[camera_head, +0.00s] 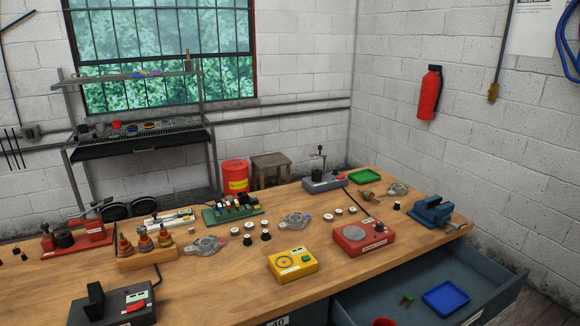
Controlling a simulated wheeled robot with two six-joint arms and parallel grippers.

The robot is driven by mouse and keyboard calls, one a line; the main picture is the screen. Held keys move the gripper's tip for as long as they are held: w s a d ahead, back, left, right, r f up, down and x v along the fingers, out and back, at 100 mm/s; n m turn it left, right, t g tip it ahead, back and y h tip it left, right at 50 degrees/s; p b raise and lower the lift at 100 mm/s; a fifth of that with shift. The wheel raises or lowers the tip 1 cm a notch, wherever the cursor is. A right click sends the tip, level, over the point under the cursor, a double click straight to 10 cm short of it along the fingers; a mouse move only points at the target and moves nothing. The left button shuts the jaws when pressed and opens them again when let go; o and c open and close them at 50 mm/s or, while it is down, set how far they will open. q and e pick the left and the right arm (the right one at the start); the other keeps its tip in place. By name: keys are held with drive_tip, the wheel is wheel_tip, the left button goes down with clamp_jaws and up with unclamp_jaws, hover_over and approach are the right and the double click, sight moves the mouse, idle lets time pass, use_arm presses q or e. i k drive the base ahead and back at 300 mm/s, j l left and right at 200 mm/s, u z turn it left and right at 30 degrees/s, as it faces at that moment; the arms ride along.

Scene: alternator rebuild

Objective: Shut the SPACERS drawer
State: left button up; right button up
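A grey drawer (503,293) stands pulled out from under the front of the workbench, at the lower right. Inside it lie a blue tray (446,298), a small green and brown item (406,300) and a red round container (384,322), cut off by the bottom edge. The drawer's front panel is at the picture's edge, and I cannot read the word SPACERS on it. Neither of my grippers is in view.
The wooden bench top (225,285) carries a yellow box (292,263), a red tester (363,237), a blue vise (433,213), a black device (112,304) and several alternator parts. A label (277,321) shows on the bench front, left of the drawer.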

sight(491, 288)
drive_tip(key=z, duration=1.4)
